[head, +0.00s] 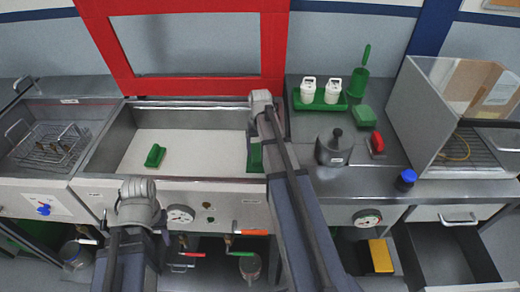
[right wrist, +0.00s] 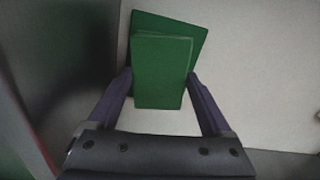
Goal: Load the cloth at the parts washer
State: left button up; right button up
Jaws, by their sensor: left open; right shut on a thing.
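A green cloth (right wrist: 160,72), a flat rectangle, is between the fingertips of my right gripper (right wrist: 159,80) in the right wrist view. The gripper is shut on it. A second green layer or piece (right wrist: 190,25) shows behind it at an angle; I cannot tell which. In the head view, green (head: 255,157) shows beside my right arm at the right end of the washer basin (head: 200,143). Another green piece (head: 154,155) lies on the pale basin floor at left. My left gripper (head: 137,192) is open in front of the basin; its fingertips are mostly hidden.
A red frame (head: 275,45) stands behind the basin. On the right counter are a green tray with white bottles (head: 320,103), a green sponge-like block (head: 365,115), a grey pot (head: 334,149), a red-handled item (head: 377,143) and a blue-capped jar (head: 405,180). A drawer (head: 445,256) stands open at lower right.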

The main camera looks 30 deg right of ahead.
aim_at(260, 152)
jog(key=shift+f+b, duration=0.5)
dwell(1.3)
jog(key=shift+r, duration=0.1)
notch_tip(260, 152, up, 7)
jog(key=p, duration=0.7)
dwell(0.7)
dwell(2.4)
